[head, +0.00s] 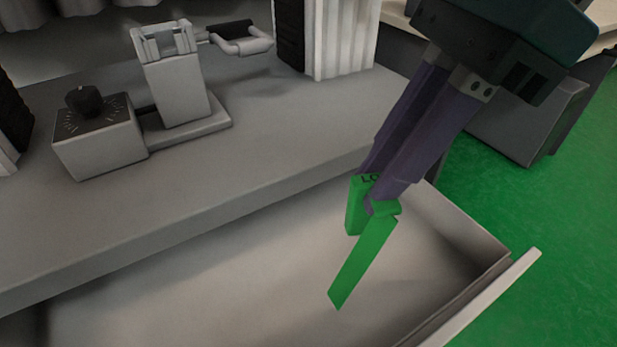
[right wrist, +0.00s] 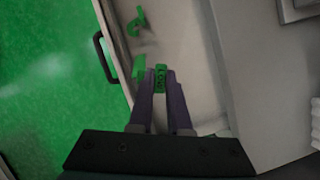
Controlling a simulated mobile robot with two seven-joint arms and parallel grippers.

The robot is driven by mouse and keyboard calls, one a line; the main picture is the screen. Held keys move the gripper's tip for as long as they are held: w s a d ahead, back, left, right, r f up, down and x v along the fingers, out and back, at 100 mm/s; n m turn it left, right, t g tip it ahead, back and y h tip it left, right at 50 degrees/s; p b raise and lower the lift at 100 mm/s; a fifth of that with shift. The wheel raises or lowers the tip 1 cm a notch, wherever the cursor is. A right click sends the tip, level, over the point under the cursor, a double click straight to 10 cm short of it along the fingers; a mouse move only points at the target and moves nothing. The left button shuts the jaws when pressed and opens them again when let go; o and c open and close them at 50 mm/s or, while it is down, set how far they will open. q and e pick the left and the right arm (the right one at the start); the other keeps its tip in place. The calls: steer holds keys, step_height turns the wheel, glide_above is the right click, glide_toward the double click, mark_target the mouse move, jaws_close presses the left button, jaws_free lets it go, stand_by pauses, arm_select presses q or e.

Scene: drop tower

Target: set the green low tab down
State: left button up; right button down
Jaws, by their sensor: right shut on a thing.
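The green low tab (head: 356,205) is between the purple fingertips of my right gripper (head: 372,186), which is shut on it. Part of dark lettering, "LO", shows on its top. A longer flat green piece (head: 362,262) hangs or slants down beside it; I cannot tell whether it is joined to the tab. In the right wrist view the tab shows between the fingertips (right wrist: 160,78), with green also just left of them. The tab is over the open drawer (head: 240,290); the gap to its floor is unclear. My left gripper is not in view.
A hooked green piece (right wrist: 137,22) shows in the drawer in the right wrist view. The drawer front (head: 490,295) bounds it at the right. A grey counter (head: 270,150) carries a dial box (head: 100,145) and a grey stand (head: 178,90). Green floor (head: 540,215) lies beyond.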

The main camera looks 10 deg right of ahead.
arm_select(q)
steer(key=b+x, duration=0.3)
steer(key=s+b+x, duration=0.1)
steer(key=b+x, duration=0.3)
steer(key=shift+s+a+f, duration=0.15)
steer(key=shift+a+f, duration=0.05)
arm_select(e)
step_height(320, 180, down, 20)
steer(key=shift+w, duration=0.1)
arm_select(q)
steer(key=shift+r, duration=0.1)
arm_select(e)
steer(key=shift+r, duration=0.1)
